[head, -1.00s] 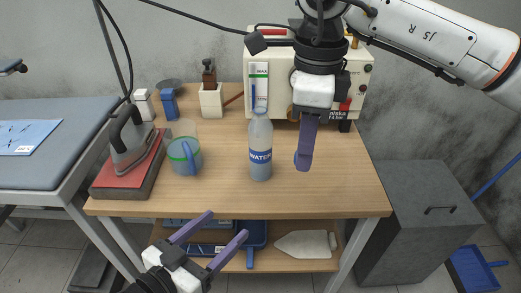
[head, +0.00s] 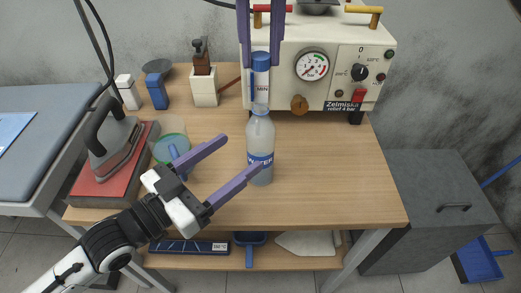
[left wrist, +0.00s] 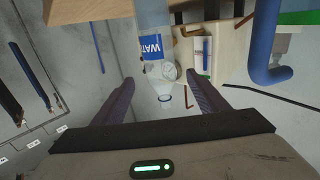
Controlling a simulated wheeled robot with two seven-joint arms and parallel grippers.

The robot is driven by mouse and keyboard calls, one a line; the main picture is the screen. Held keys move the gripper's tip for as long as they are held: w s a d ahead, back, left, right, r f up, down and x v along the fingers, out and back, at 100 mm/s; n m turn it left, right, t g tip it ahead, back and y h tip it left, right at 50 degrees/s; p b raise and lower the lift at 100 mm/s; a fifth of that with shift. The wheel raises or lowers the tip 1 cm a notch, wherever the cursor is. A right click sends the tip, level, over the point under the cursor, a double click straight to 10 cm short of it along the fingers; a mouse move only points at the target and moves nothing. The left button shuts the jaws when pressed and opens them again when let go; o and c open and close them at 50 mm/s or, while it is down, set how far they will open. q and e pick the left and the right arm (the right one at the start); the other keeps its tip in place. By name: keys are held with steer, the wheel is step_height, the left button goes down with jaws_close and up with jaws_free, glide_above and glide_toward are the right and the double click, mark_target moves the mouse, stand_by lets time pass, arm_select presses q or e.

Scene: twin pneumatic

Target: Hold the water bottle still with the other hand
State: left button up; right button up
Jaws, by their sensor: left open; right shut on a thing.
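The clear water bottle (head: 260,142) stands upright on the wooden table. Its blue-and-white label shows in both views, and the bottle appears inverted in the left wrist view (left wrist: 153,45). My left gripper (head: 241,152) is open. In the head view its right finger overlaps the bottle's lower body; whether it touches is unclear. In the left wrist view the bottle's neck lies between the two fingers. My right gripper (head: 259,62) is above the bottle, its fingers either side of a blue cap (head: 261,62). Most of the right hand is out of frame.
A cream machine with a dial (head: 312,66) stands at the back. An iron (head: 112,140) on a red pad and a clear cup with a green band (head: 168,143) are left of the bottle. The table right of the bottle is clear.

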mark_target(274, 128)
arm_select(q)
steer(key=x, duration=1.2)
steer(key=c, duration=1.6)
arm_select(e)
steer(key=shift+f, duration=2.55)
steer(key=shift+f, duration=0.1)
steer(key=shift+f, duration=0.8)
arm_select(q)
steer(key=shift+f, duration=0.1)
arm_select(e)
steer(key=shift+f, duration=0.55)
arm_select(q)
jaws_close()
